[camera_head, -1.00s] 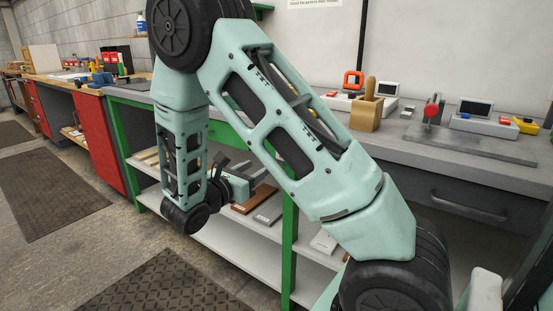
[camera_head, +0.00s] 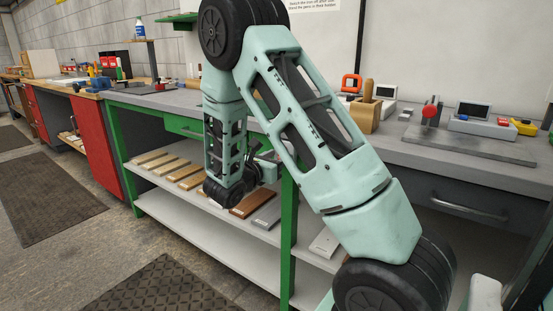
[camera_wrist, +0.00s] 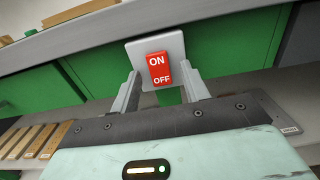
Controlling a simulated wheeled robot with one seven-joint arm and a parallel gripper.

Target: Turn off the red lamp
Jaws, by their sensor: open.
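A red rocker switch (camera_wrist: 159,68) marked ON at the top and OFF at the bottom sits on a light grey plate (camera_wrist: 178,46) in the wrist view. The plate is at the front of the bench, by a green panel. My gripper (camera_wrist: 161,88) is open. Its two fingers stand apart on the left and right below the switch, with nothing between them; I cannot tell whether they touch the plate. In the head view my gripper (camera_head: 258,167) is small and partly hidden behind my arm, near the bench front. I cannot make out a red lamp in either view.
The grey bench top (camera_head: 400,148) carries a wooden block (camera_head: 367,115), a red-knobbed device (camera_head: 431,112) and small screens. The shelf below holds several wooden bars (camera_head: 160,160) and a grey plate (camera_head: 267,213). Green drawer fronts (camera_wrist: 240,42) flank the switch.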

